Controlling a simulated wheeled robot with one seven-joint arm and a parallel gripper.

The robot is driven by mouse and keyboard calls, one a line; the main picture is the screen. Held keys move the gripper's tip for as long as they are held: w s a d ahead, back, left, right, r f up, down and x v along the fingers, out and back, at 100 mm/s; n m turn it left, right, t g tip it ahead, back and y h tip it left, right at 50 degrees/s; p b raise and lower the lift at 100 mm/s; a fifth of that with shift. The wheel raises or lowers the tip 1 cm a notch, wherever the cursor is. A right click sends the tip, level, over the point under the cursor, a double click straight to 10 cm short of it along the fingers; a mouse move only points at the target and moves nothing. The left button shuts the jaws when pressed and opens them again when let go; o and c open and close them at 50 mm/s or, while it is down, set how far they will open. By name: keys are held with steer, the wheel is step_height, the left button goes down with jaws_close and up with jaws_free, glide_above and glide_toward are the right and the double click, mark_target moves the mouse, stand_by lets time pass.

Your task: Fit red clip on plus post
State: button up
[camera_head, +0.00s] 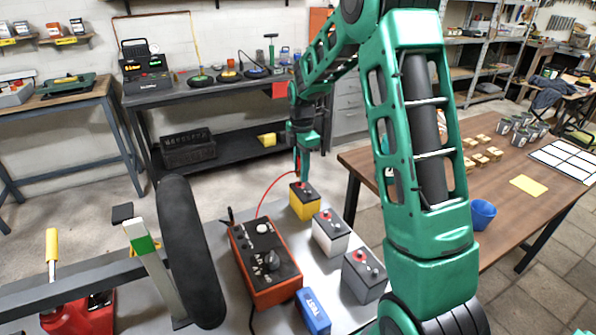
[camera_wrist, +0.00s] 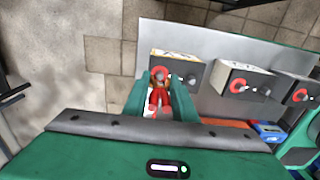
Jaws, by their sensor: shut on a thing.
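My gripper (camera_wrist: 163,100) is shut on the red clip (camera_wrist: 158,99), which sits between its two green fingers in the wrist view. The clip's tip is right by the plus post with a red ring (camera_wrist: 159,74) on the yellow battery (camera_head: 303,203). I cannot tell whether the clip grips the post or is just short of it. In the head view my gripper (camera_head: 302,168) points down above the yellow battery. A red cable (camera_head: 273,184) runs from the orange charger (camera_head: 268,290) up to the clip. The battery's other post (camera_wrist: 191,80) is bare.
A white battery (camera_head: 327,240) and a grey battery (camera_head: 353,283) stand in a row nearer me on the metal bench (camera_head: 226,318). A blue box (camera_head: 312,310) lies beside the charger. A black wheel (camera_head: 185,250) stands at the left. A wooden table (camera_head: 510,230) is at the right.

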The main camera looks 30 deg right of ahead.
steer(key=shift+f, duration=1.15)
stand_by(1.4)
steer(key=o, duration=1.7)
steer(key=shift+r, duration=0.1)
steer(key=shift+r, duration=3.95)
